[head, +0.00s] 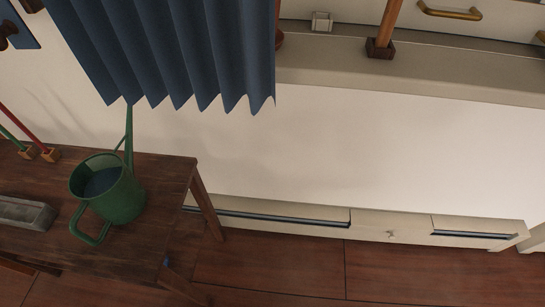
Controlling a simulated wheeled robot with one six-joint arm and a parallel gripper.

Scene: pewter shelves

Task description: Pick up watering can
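A green watering can (121,198) stands upright near the right end of a dark wooden table (165,190). Its open top faces up and the inside looks dark blue-grey. Its handle loops out toward the lower left. Its thin spout rises at the far side, and the spout's top reaches the hem of a blue curtain. My gripper is not in the head view.
A blue pleated curtain (165,45) hangs just beyond the can. A grey block-shaped tray (25,212) lies on the table to the left. Red and green sticks in small wooden blocks (50,155) stand at the back left. The wooden floor (290,268) right of the table is clear.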

